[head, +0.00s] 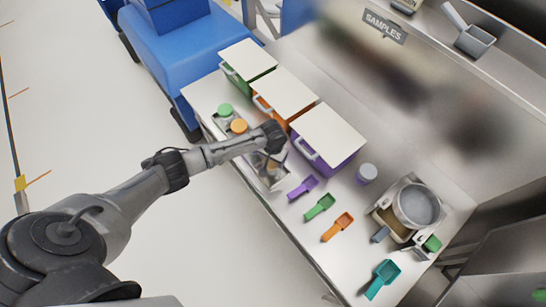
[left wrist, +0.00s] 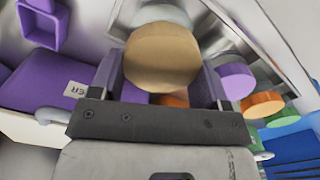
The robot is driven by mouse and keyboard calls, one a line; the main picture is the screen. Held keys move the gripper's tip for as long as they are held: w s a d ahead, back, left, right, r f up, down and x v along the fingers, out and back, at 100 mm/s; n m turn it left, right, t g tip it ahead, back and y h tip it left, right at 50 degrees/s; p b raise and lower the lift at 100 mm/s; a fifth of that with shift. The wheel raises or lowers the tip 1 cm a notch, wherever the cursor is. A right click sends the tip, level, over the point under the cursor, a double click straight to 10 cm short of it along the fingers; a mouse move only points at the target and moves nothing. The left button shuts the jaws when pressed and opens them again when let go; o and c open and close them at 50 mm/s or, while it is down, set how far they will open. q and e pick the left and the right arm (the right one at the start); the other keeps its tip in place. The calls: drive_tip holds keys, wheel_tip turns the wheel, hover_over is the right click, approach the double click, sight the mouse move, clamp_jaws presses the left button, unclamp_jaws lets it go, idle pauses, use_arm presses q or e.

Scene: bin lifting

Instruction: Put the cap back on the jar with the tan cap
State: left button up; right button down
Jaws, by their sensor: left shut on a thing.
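My left gripper (head: 270,160) points down over the row of jars on the steel bench in the head view. In the left wrist view, its two fingers (left wrist: 162,80) are shut on a round tan cap (left wrist: 160,57). A pale, rounded rim (left wrist: 165,14) shows just beyond the cap, probably the jar. I cannot tell whether cap and jar touch. Beside it in the left wrist view are a purple cap (left wrist: 236,80), an orange cap (left wrist: 262,105) and a green cap (left wrist: 276,118). The head view also shows the green (head: 224,109) and orange (head: 239,126) caps. My right gripper is not in view.
White-lidded green (head: 232,78), orange (head: 262,105) and purple (head: 345,158) bins stand behind the jars. Purple (head: 302,188), green (head: 320,206), orange (head: 337,227) and teal (head: 382,278) scoops lie to the right.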

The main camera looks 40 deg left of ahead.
use_arm(q)
drive_tip(key=shift+p, duration=0.4)
idle(0.5)
drive_tip(key=shift+f, duration=0.4)
idle(0.5)
drive_tip(key=shift+f, duration=0.15)
idle(0.6)
drive_tip(key=shift+f, duration=0.25)
idle(0.5)
drive_tip(key=shift+p, duration=0.35)
idle(0.4)
drive_tip(key=o, duration=1)
drive_tip(key=shift+r, duration=0.1)
